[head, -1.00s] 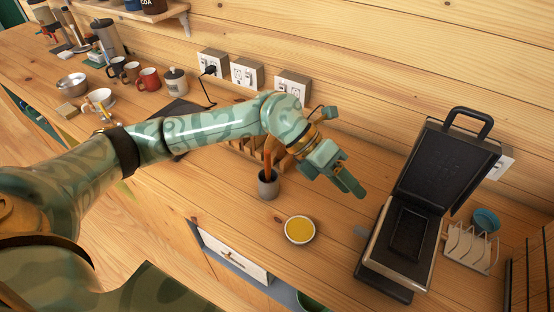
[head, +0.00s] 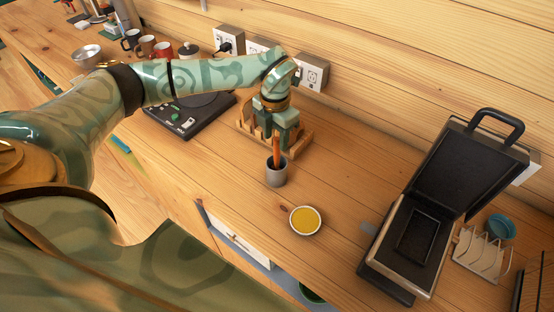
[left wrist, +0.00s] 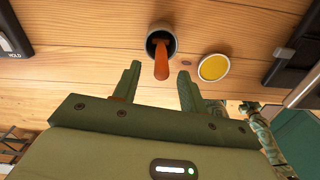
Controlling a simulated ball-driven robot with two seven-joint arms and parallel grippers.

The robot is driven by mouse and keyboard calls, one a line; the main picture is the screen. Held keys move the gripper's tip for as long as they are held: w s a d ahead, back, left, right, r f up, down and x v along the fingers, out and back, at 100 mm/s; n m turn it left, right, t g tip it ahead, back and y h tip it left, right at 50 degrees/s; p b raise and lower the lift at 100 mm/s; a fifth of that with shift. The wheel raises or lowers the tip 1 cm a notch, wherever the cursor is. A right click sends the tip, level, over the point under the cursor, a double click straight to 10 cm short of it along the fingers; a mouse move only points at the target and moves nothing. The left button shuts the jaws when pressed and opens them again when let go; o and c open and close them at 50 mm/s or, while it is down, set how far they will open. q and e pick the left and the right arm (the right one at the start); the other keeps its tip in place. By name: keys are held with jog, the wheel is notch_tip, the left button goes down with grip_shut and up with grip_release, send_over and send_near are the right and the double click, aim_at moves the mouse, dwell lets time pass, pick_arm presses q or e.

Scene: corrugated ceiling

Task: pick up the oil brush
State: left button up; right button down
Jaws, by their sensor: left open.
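The oil brush (head: 276,152) stands in a small grey cup (head: 277,176) on the wooden counter, with its orange-brown handle up. Its lower end is hidden in the cup. In the left wrist view the brush handle (left wrist: 161,62) points toward me from the cup (left wrist: 160,34). My left gripper (head: 275,143) is open, pointing down just behind and above the cup. In the left wrist view its two fingers (left wrist: 158,80) are apart, with the handle's near end between their tips and nothing clearly gripped. My right gripper is not seen.
A bowl of yellow oil (head: 305,220) sits right of the cup. An open black press (head: 417,235) and a toast rack (head: 477,255) stand farther right. A wooden rack (head: 299,142) is behind the gripper; a black hot plate (head: 187,113) is to the left.

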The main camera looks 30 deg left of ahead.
aim_at(276, 149)
pick_arm(q)
notch_tip(276, 149, down, 5)
jog(key=shift+w+d+f, duration=0.1)
jog(key=shift+f, duration=0.1)
grip_shut()
jog(key=shift+r, duration=0.1)
